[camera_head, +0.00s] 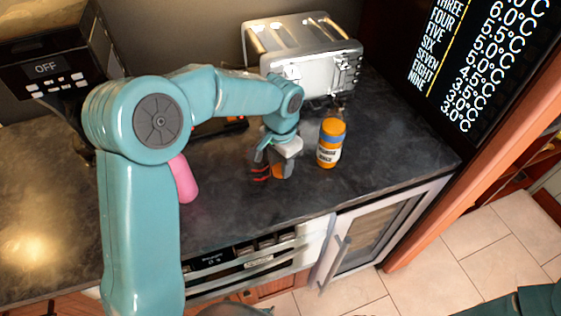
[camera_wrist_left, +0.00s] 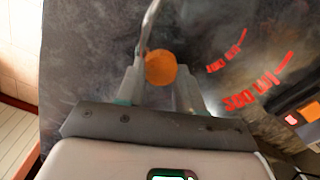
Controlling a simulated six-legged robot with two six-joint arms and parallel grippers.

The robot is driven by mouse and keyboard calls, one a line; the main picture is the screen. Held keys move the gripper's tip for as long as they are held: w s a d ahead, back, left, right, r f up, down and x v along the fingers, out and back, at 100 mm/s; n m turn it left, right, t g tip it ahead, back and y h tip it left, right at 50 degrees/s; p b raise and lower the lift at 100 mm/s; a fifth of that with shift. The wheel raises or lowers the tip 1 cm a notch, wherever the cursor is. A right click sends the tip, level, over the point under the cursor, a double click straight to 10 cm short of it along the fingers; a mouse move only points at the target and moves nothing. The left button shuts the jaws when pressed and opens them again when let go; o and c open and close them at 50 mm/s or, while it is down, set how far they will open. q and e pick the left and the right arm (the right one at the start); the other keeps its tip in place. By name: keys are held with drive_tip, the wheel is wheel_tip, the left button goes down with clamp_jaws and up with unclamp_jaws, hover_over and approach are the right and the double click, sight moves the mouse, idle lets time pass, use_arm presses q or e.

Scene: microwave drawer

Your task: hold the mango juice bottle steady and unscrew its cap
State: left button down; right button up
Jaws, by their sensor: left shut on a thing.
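An orange bottle (camera_head: 330,143) with a blue band and a pale label stands upright on the dark counter, right of my left gripper and apart from it. I cannot read its label. My left gripper (camera_head: 277,172) is low over the counter, shut on a round orange thing (camera_wrist_left: 161,68) between its fingers. I cannot tell whether this is a cap or the top of another bottle. My right gripper is not in view.
A silver toaster (camera_head: 305,60) stands behind the bottle. A pink object (camera_head: 184,179) lies partly hidden behind my left arm. A black appliance with an OFF display (camera_head: 46,68) is at back left. The counter's front edge lies above an oven and a glass-door cabinet (camera_head: 370,232).

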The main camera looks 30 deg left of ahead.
use_arm(q)
drive_tip(key=shift+a+f, duration=0.1)
drive_tip(key=shift+f, duration=0.15)
drive_tip(key=c, duration=0.7)
unclamp_jaws()
wheel_tip(320, 180, up, 13)
drive_tip(key=shift+f, duration=0.2)
